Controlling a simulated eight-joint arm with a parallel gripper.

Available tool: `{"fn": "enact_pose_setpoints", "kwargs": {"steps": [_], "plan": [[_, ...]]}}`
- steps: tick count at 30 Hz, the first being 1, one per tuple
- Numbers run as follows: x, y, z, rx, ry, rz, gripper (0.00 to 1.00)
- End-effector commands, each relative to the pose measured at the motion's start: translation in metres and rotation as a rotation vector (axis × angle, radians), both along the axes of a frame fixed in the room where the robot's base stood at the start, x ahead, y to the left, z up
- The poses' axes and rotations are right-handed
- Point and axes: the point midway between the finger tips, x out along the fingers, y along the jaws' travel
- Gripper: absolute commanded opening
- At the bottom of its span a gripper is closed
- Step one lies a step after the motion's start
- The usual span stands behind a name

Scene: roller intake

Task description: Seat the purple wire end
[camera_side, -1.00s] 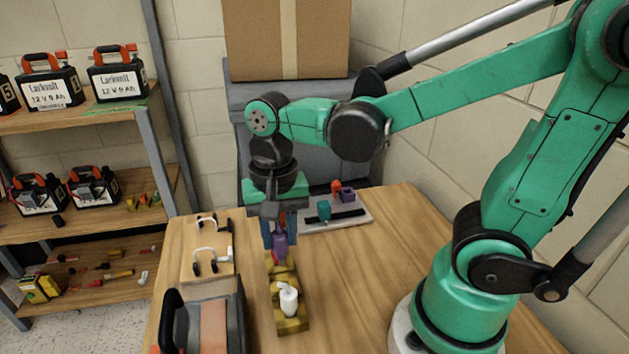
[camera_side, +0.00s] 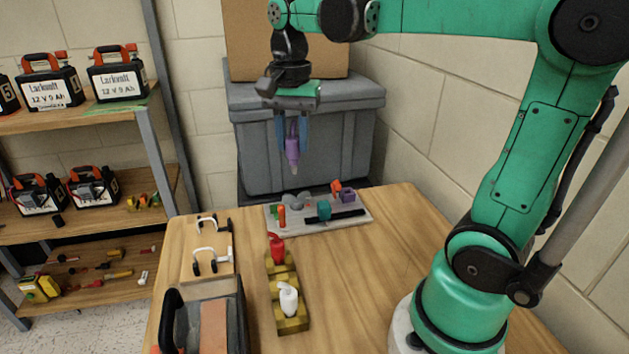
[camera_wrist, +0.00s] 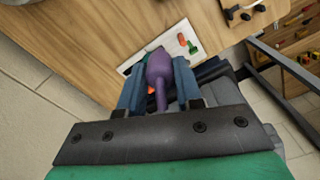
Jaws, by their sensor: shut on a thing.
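My gripper (camera_side: 292,140) is shut on the purple wire end (camera_side: 292,152), a bottle-shaped piece with a narrow pale tip pointing down. It is held high above the back of the table, in front of the grey bin. In the wrist view the purple wire end (camera_wrist: 159,72) sits between the two blue fingers and hides part of the board behind it. A pale board (camera_side: 342,223) at the table's back carries a purple block (camera_side: 348,195), a teal piece (camera_side: 324,210), a black bar, and orange, green and grey pieces. The purple piece is well apart from the board.
A yellow stand (camera_side: 291,322) holds a red piece (camera_side: 277,248) and a white piece (camera_side: 288,298). A wooden board (camera_side: 207,240) with white handles and an open dark case (camera_side: 171,313) are at left. A grey bin (camera_side: 345,135) stands behind the table. Its right side is clear.

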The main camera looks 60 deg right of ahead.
Motion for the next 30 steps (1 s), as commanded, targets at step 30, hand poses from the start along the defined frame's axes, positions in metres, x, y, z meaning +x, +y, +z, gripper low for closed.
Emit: {"fn": "enact_pose_setpoints", "kwargs": {"steps": [30], "plan": [[-0.021, -0.172, -0.057, 0.000, 0.000, -0.607, 0.00]]}}
